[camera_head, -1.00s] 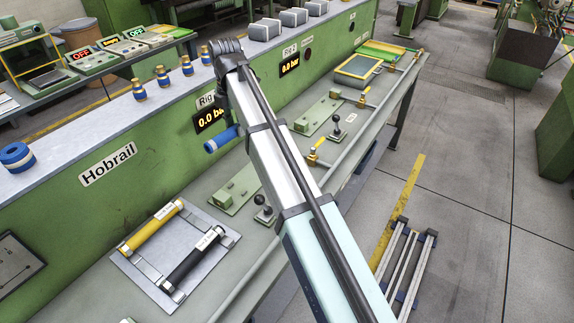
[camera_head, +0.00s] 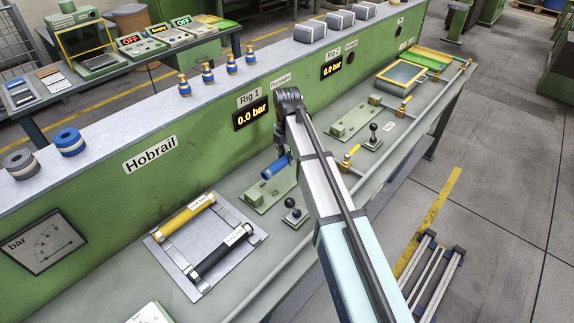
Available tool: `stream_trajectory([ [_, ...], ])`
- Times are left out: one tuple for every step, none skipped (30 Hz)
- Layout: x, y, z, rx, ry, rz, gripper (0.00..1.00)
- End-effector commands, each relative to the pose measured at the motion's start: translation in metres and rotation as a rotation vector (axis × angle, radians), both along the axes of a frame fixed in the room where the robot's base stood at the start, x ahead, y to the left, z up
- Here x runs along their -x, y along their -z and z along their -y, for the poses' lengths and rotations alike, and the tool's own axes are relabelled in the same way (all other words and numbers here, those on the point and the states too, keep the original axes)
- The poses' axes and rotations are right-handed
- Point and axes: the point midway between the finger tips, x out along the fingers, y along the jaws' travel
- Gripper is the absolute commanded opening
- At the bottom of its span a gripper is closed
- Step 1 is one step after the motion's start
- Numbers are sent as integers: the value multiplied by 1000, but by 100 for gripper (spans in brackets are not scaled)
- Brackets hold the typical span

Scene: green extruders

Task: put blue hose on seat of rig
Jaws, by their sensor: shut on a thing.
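A blue hose (camera_head: 275,168) is held at the end of my arm, in front of the green wall panel below the Rig 1 sign. My gripper (camera_head: 282,154) is shut on it; the fingers are small and partly hidden by the arm. The hose lies slanted just over the green rig plate (camera_head: 262,198) on the bench; I cannot tell whether it touches. The seat is partly covered by the hose and the arm.
A grey tray (camera_head: 226,256) with a yellow hose (camera_head: 187,216) and a black hose (camera_head: 222,252) lies left of the rig. A black-knobbed lever (camera_head: 294,214) stands close to the plate. A second green rig plate (camera_head: 354,122) is farther back. The Rig 1 display (camera_head: 251,113) reads 0.0 bar.

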Motion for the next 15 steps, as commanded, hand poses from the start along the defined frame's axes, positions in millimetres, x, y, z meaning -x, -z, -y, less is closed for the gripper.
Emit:
stream_trajectory([
  [1,6,0,0,0,-1,0],
  [0,9,0,1,0,-1,0],
  [0,13,0,0,0,0,0],
  [0,15,0,1,0,-1,0],
  [0,17,0,0,0,0,0],
  [0,19,0,0,0,0,0],
  [0,19,0,0,0,0,0],
  [0,21,0,0,0,0,0],
  [0,22,0,0,0,0,0],
  [0,25,0,0,0,0,0],
  [0,27,0,0,0,0,0],
  [0,32,0,1,0,-1,0],
  [0,35,0,0,0,-1,0],
  [0,39,0,1,0,-2,0],
  [0,44,0,0,0,-1,0],
])
